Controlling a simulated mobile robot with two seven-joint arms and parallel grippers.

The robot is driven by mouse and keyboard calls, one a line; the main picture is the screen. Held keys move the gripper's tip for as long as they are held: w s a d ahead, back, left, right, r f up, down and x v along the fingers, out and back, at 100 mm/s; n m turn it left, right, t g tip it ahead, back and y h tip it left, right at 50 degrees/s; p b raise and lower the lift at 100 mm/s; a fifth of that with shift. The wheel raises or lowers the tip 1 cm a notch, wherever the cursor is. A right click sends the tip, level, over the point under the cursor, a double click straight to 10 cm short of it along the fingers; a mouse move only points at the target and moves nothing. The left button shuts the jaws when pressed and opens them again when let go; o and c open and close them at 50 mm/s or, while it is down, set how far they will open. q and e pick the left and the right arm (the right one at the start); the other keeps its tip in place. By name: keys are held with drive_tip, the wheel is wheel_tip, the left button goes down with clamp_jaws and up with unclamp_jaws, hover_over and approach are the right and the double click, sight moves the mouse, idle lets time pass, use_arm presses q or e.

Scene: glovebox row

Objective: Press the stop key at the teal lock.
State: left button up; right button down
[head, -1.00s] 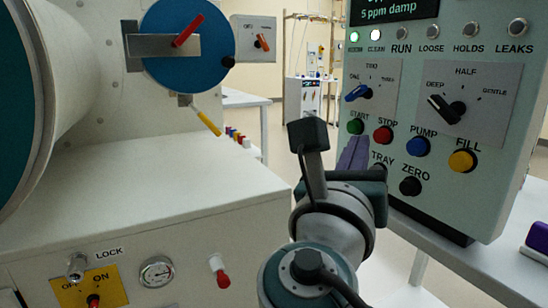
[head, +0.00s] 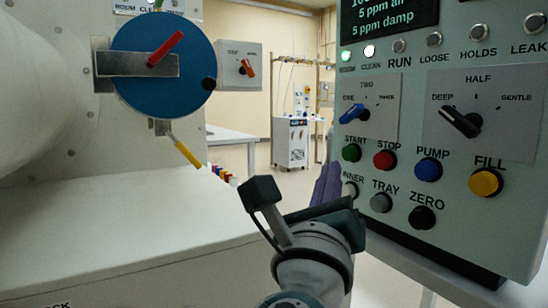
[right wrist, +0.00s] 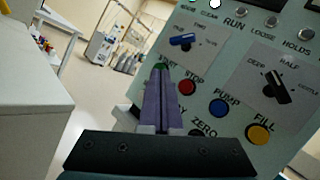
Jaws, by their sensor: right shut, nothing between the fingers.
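The stop key (head: 385,159) is a round red button labelled STOP on a pale green control panel (head: 400,262). It stands between the green START key (head: 352,153) and the blue PUMP key (head: 428,170). It also shows in the right wrist view (right wrist: 187,88), just right of my fingers. My right gripper (head: 328,182) has purple fingers, shut and empty, at the panel's left edge, below and left of the stop key. In the right wrist view the fingertips (right wrist: 158,72) overlap the START key's lower part. They look apart from the stop key; the distance to the panel is unclear. My left gripper is out of view.
INNER (head: 350,190), TRAY (head: 381,203) and ZERO (head: 422,217) keys sit below, and the yellow FILL key (head: 486,182) to the right. A white cabinet with a blue round door (head: 163,65) stands at left. A floor gap separates it from the panel.

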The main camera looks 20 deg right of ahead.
sight(375, 160)
drive_tip(key=d, duration=0.7)
drive_tip(key=shift+w, duration=0.3)
idle(1.7)
drive_tip(key=shift+d+p, duration=0.35)
drive_tip(key=shift+d, duration=0.65)
idle(0.7)
drive_tip(key=shift+a, duration=1.05)
drive_tip(key=shift+a, duration=0.15)
drive_tip(key=a, duration=0.4)
drive_tip(key=shift+s+a, duration=0.2)
drive_tip(key=shift+a, duration=0.15)
